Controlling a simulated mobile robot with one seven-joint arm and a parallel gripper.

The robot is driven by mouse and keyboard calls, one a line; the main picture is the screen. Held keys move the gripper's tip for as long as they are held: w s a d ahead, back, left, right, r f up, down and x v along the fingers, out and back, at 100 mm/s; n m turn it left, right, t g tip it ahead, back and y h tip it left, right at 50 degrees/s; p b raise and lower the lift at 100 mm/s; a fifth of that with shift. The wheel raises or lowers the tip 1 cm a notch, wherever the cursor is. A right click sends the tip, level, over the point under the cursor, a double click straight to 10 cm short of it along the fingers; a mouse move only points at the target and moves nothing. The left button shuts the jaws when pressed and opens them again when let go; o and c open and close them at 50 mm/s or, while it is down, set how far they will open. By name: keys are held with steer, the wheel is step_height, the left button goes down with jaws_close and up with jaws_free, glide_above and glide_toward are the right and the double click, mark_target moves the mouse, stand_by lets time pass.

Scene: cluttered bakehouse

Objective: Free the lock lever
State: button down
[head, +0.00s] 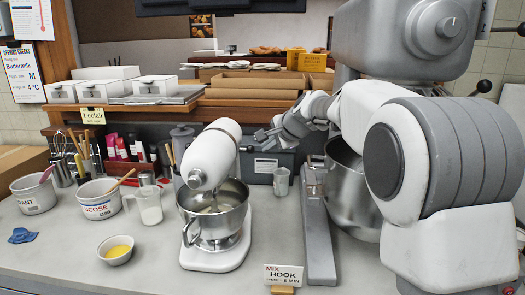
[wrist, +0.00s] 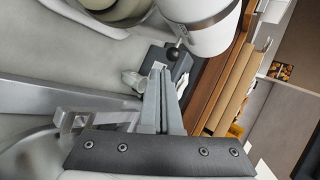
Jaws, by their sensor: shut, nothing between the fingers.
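The white stand mixer (head: 215,152) stands on the counter, its head over a steel bowl (head: 215,225). Its white body also shows at the top of the wrist view (wrist: 205,25). A small lever with a black ball knob (wrist: 172,53) sticks out beside the mixer body; it is tiny and dark in the head view (head: 247,148). My gripper (head: 262,136) comes from the right, beside the mixer. In the wrist view my gripper (wrist: 163,70) is shut and empty, its fingertips close to the knob. I cannot tell whether they touch it.
A dark crate (head: 258,178) stands behind the mixer. A metal cup (head: 281,180) and a large steel bowl (head: 350,185) are to the right. A "Mix hook" card (head: 284,274) stands in front. A jug (head: 148,204), tubs and a yellow-filled bowl (head: 116,258) are left.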

steer(key=v, duration=0.6)
steer(key=shift+s+r, duration=0.2)
steer(key=shift+s, duration=0.05)
steer(key=shift+d, duration=0.15)
steer(key=s+d+f+n+g+h, duration=0.1)
steer(key=s+d+f+n+h, duration=0.1)
steer(key=s, duration=1)
steer(key=s+d+f+n+g+h, duration=0.1)
steer(key=s+d+f+n, duration=0.3)
steer(key=s, duration=0.9)
steer(key=s+d+f+n+g+h, duration=0.1)
steer(key=s+d+f+n, duration=0.3)
steer(key=s+d, duration=0.4)
steer(key=s+n+h+p, duration=0.1)
steer(key=s, duration=0.3)
steer(key=shift+s+n+h, duration=0.3)
steer(key=shift+s, duration=0.05)
steer(key=shift+f, duration=0.1)
